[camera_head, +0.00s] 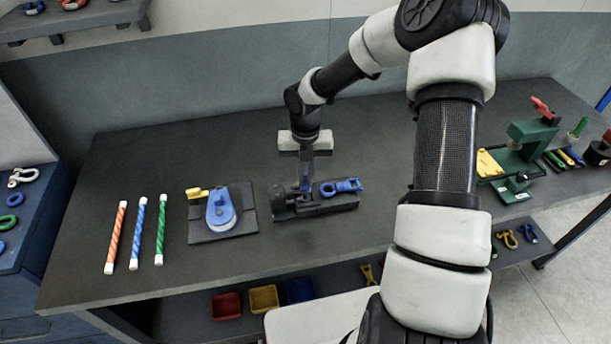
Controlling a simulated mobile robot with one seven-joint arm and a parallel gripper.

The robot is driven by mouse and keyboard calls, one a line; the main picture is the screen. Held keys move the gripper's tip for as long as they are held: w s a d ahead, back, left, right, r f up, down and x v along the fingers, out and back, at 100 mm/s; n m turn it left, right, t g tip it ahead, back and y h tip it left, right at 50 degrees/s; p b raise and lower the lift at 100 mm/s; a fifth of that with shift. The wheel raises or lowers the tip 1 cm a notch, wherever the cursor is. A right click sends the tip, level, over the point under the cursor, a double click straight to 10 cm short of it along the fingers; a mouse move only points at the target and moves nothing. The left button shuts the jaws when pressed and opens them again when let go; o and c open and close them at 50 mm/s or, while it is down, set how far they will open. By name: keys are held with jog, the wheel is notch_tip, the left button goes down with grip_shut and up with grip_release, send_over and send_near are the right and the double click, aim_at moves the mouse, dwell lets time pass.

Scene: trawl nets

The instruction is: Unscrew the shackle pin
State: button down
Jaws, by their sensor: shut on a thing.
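A blue shackle-like fitting (341,187) lies on a dark fixture block (330,206) near the middle of the bench. My gripper (305,187) points down at the left end of this fitting, above the block. Its fingers are shut on a small part there, which looks like the shackle pin. The fingers hide most of the pin, and its thread cannot be made out.
Left of the fixture, a dark plate (214,237) bears a blue pulley-like block (221,208) and a yellow piece. Orange, blue and green striped rods (140,233) lie further left. A green press (525,150) stands at the right. The bench front is clear.

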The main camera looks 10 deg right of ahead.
jog(key=n, duration=0.4)
jog(key=shift+s+f+n, duration=0.2)
jog(key=shift+s+n, duration=0.05)
jog(key=shift+n, duration=1.85)
jog(key=c, duration=1.9)
grip_release()
jog(key=shift+o, duration=0.2)
jog(key=shift+w, duration=0.15)
jog(key=shift+r, duration=0.1)
jog(key=shift+w+r, duration=0.1)
